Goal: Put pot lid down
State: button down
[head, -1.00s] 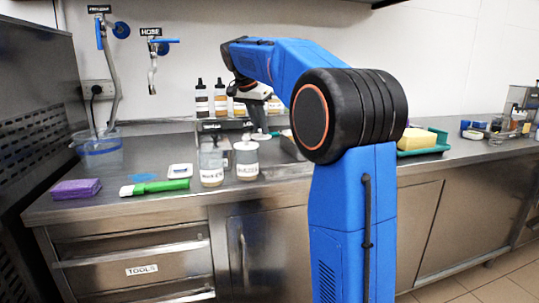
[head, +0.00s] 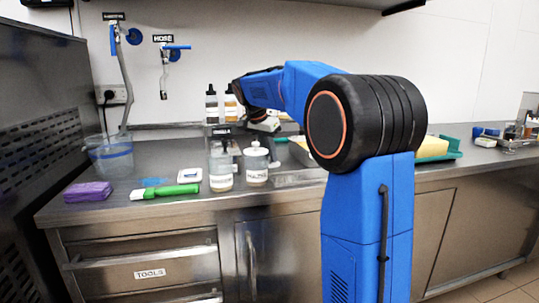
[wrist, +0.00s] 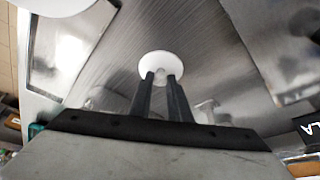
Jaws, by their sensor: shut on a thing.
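My gripper (wrist: 161,76) is shut on the pot lid (wrist: 160,60), a small white disc held at the fingertips over bare steel in the wrist view. In the head view the wrist (head: 264,124) is behind the bottles and pot, and the fingers and lid cannot be made out. A white labelled pot (head: 256,167) stands on the counter near the front edge, with a white knobbed top. A white round shape (wrist: 58,4) is cut off at the top left of the wrist view. Whether the lid touches the steel is unclear.
Labelled bottles (head: 211,104) stand behind. A teal tray (head: 452,150) is at right.

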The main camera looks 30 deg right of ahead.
jog(key=shift+f, duration=0.1)
jog(key=c, duration=1.7)
grip_release()
jog(key=shift+o, duration=0.2)
jog(key=v, duration=1.2)
